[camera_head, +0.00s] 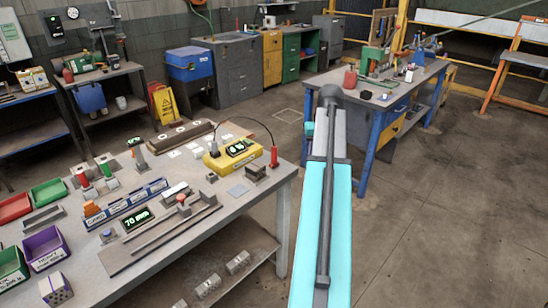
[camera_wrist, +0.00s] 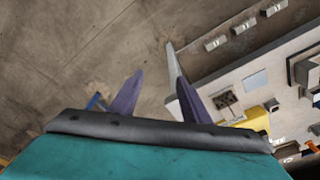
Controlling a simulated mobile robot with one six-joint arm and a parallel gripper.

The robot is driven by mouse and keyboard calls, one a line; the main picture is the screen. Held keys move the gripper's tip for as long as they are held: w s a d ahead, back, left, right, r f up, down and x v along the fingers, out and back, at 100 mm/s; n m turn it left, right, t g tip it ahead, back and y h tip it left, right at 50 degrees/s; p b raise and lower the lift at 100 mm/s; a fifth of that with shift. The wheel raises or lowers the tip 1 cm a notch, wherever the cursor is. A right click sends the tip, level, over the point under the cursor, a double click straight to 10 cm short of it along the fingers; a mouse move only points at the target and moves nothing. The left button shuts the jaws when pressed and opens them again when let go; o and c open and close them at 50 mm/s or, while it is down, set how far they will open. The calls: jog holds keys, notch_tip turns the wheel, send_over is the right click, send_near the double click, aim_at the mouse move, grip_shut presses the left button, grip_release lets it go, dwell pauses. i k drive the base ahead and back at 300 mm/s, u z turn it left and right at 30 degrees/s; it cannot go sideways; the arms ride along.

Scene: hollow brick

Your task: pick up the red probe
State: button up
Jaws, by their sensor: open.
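The red probe (camera_head: 274,156) stands upright near the right edge of the workbench, joined by a black cable to the yellow meter (camera_head: 231,155) with a lit green display. In the wrist view the yellow meter (camera_wrist: 256,119) shows at the right, and I cannot make out the probe for certain there. My gripper (camera_wrist: 157,82) is open, with its two dark fingers apart and empty. It points down over the floor beside the bench, clear of the probe. In the head view my arm hides the fingers.
The workbench (camera_head: 152,262) carries a rail fixture, a second green display (camera_head: 137,218), small blocks, and red, green (camera_head: 49,193) and purple bins (camera_head: 45,247). A blue-legged table (camera_head: 400,88) stands farther back. The floor right of my arm is open.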

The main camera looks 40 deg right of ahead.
aim_at(274, 163)
jog(key=i, duration=0.85)
jog(key=u, duration=0.05)
